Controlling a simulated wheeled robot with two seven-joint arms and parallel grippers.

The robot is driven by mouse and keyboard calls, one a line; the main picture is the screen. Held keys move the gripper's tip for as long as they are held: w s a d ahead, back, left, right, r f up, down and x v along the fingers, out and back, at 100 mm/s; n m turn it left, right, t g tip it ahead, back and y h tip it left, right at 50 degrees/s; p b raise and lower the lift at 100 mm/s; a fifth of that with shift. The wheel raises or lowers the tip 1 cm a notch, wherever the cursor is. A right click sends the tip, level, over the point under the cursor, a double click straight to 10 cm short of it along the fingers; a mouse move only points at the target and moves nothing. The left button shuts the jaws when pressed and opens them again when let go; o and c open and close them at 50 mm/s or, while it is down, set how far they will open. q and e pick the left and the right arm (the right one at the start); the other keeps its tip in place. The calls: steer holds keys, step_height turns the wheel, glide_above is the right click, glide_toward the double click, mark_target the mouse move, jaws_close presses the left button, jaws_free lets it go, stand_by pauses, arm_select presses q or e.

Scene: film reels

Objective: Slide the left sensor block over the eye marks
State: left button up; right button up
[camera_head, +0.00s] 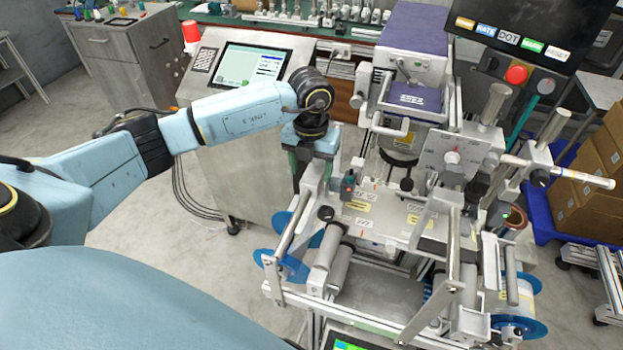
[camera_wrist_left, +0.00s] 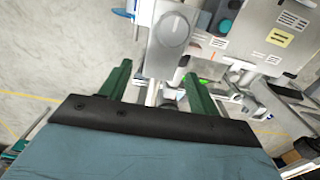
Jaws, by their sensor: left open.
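What looks like the left sensor block (camera_head: 347,187) is a small dark block with a red part, at the left edge of the flat machine plate (camera_head: 392,222). Printed marks (camera_head: 358,206), white and yellow, lie on the plate just right of it. I cannot tell which are the eye marks. My left gripper (camera_head: 313,172) points down, left of the block and apart from it. In the left wrist view its green fingers (camera_wrist_left: 157,70) are spread with nothing held between them. A grey part with a round face (camera_wrist_left: 172,32) shows beyond the fingertips. My right gripper is not visible.
Metal rails and rollers (camera_head: 340,262) surround the plate, with blue reels (camera_head: 285,262) below. A second sensor with a green light (camera_head: 506,215) is at the right. The control console (camera_head: 240,68) stands behind my left arm. A printer unit (camera_head: 413,50) rises behind the plate.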

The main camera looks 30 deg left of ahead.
mark_target(310, 180)
arm_select(q)
step_height(310, 180, down, 4)
steer(key=shift+s+r, duration=0.1)
steer(key=shift+f, duration=0.5)
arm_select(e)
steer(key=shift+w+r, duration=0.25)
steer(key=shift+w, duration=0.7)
